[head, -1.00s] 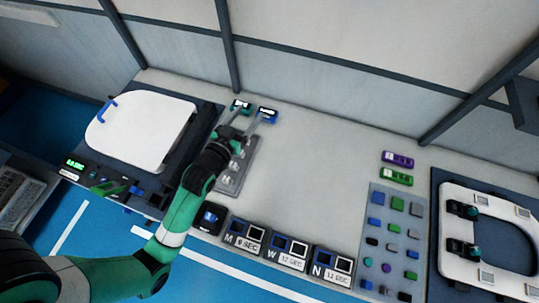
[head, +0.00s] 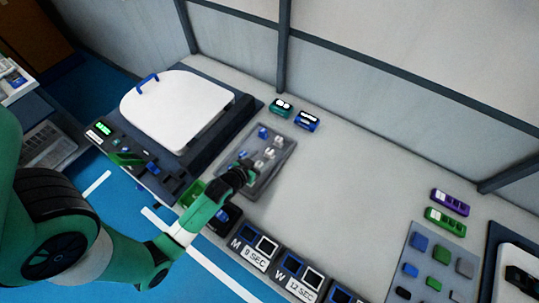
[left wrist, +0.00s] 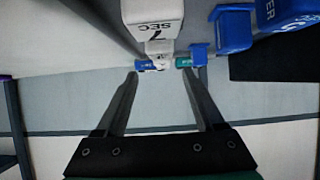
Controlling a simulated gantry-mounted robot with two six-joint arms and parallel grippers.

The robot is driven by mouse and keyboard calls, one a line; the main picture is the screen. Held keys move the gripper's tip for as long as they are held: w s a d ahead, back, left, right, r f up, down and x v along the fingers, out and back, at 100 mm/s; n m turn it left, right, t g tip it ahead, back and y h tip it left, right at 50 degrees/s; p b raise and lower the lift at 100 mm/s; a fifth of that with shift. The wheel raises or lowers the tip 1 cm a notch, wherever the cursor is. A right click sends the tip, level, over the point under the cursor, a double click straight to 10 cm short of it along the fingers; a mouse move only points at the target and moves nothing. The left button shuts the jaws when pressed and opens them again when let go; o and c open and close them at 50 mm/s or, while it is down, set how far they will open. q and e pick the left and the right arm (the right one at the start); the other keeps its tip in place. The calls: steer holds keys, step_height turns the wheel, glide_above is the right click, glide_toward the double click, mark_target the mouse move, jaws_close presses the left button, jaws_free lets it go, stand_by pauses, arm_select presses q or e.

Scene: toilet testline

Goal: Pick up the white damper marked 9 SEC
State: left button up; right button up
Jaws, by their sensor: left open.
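Several small white dampers (head: 268,154) and a blue one (head: 263,132) stand on a grey tray (head: 262,185) in the head view. In the left wrist view the nearest white damper (left wrist: 153,14) reads 7 SEC. Other white pieces (left wrist: 158,47) show behind it, their marks unreadable. I cannot read 9 SEC on any damper. My left gripper (head: 250,160) is over the near-left part of the tray. In the left wrist view its two fingers (left wrist: 160,75) are apart, with nothing held between them. My right gripper is not in view.
A box labelled M, 9 SEC (head: 254,247) and one labelled W, 12 SEC (head: 299,275) line the front edge. A white toilet lid (head: 175,110) is at left. Blue dampers (left wrist: 233,28) are right in the wrist view. The middle counter is clear.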

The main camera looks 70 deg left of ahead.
mark_target(269, 152)
arm_select(q)
steer(key=b+x, duration=0.2)
steer(key=x, duration=0.3)
steer(key=shift+a, duration=0.3)
jaws_close()
